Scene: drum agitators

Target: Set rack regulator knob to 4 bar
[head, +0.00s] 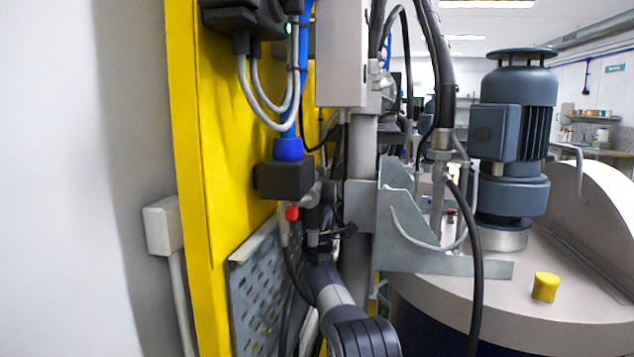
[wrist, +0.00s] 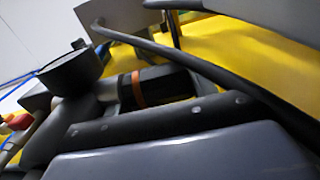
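In the wrist view, a black cylinder with an orange band (wrist: 138,88), which looks like the regulator knob, lies sideways beyond a dark bar with screws. A round dark part (wrist: 76,70), possibly the gauge, stands to its left; no dial face or reading shows. In the head view, my gripper (head: 318,243) is at the end of my grey arm, close under the dark fittings on the rack, and is small and partly hidden. The knob is not clearly distinguishable there. I cannot tell whether the fingers touch the knob or how far apart they are.
A yellow panel (head: 225,150) and perforated grey plate (head: 255,300) are close on the left. A black block with a blue collar (head: 284,180) and a red fitting (head: 291,213) hang nearby. Cables and a grey bracket (head: 430,262) crowd the right, beside the drum with its motor (head: 513,130).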

